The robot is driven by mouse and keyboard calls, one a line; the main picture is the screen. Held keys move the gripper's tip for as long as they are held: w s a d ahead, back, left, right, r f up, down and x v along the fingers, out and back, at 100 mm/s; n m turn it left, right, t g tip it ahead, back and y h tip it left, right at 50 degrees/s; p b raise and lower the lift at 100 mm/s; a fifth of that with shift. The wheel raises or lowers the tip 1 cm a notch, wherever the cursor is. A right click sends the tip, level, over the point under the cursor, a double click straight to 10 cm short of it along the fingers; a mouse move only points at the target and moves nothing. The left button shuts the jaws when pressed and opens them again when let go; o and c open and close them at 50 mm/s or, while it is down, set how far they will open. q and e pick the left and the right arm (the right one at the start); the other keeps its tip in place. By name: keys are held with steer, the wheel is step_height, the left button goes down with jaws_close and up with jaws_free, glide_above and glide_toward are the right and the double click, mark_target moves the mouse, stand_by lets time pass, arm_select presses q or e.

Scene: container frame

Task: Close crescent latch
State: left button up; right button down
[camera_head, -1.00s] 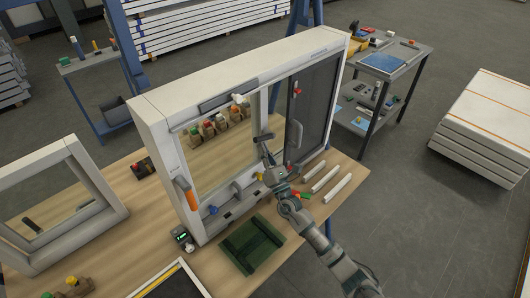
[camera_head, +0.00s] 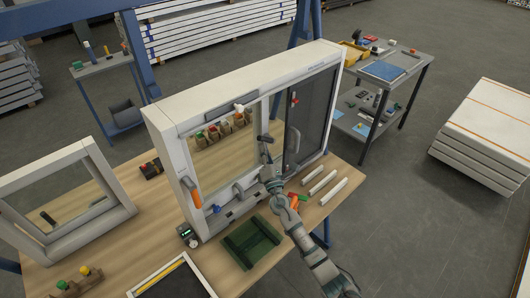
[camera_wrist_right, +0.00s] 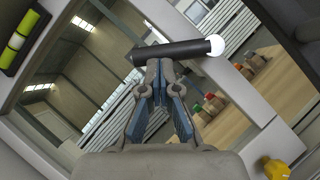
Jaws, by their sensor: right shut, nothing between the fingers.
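The crescent latch (camera_head: 265,138) is a short dark lever on the middle upright of a white sliding window frame (camera_head: 170,110) standing on the bench. In the right wrist view, a dark bar with a round white end (camera_wrist_right: 180,50), seemingly the latch lever, crosses just beyond my fingertips. My right gripper (camera_head: 266,158) is just below the latch in the head view. In the wrist view its fingers (camera_wrist_right: 160,64) are shut with nothing between them. The tips are at or very near the bar; I cannot tell whether they touch. My left gripper is not in view.
An orange handle (camera_head: 194,194) is on the frame's left side, and a grey pull handle (camera_head: 293,144) is on the dark right panel. A smaller frame (camera_head: 110,190) stands left.

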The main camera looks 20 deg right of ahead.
mark_target(267, 140)
steer(key=r+m+g+p, duration=0.1)
steer(key=m+p, duration=0.1)
steer(key=r+m+h+p, duration=0.1)
steer(key=m+p, duration=0.1)
steer(key=p, duration=0.1)
steer(key=shift+w+d+r+g+h, duration=0.15)
steer(key=shift+d+r+g+h, duration=0.15)
steer(key=shift+d+g, duration=0.1)
steer(key=shift+w+d+r+p, duration=0.25)
steer(key=shift+d+p, duration=0.1)
steer(key=shift+p, duration=0.35)
steer(key=shift+w+d+r, duration=0.25)
steer(key=shift+d+r, duration=0.25)
steer(key=shift+d, duration=0.25)
